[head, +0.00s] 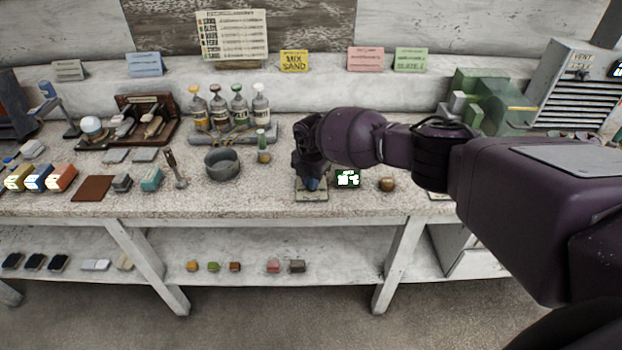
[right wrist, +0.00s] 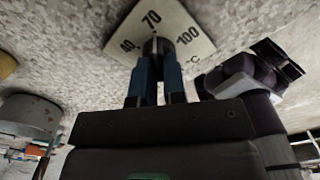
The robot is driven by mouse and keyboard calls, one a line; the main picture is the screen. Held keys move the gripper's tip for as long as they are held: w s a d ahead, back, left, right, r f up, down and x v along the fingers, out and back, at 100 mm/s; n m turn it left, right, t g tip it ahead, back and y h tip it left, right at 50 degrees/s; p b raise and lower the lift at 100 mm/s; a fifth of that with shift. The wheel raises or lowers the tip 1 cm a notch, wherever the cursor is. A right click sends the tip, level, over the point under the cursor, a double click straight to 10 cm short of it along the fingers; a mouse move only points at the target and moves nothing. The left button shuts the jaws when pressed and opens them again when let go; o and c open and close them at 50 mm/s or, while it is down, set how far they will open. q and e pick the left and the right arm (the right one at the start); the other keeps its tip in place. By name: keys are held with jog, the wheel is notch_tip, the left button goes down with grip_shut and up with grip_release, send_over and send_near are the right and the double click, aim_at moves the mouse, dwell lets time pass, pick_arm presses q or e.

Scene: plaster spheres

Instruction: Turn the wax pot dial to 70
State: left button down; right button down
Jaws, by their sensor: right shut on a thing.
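The dial's pale plate shows at the top of the right wrist view (right wrist: 187,22), marked 40, 70, 100 and °C. Its small dark knob (right wrist: 156,46) sits between the blue fingertips of my right gripper (right wrist: 154,72), which is shut on it. The 70 mark lies straight beyond the knob; I cannot clearly read the pointer. In the head view my right gripper (head: 311,183) comes down onto the plate (head: 311,196) at the bench front and hides the knob. A small green-lit display (head: 347,178) stands just right; its digits are unclear. My left gripper is out of view.
A round brown knob-like thing (head: 386,184) lies right of the display. Several bottles (head: 238,108) stand on a rack behind. The bench's front edge is close.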

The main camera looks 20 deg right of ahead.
jog(key=c, duration=1.2)
grip_release()
jog(key=shift+r, duration=0.45)
notch_tip(320, 180, up, 10)
jog(key=shift+f+p, duration=0.1)
jog(key=shift+p, duration=0.45)
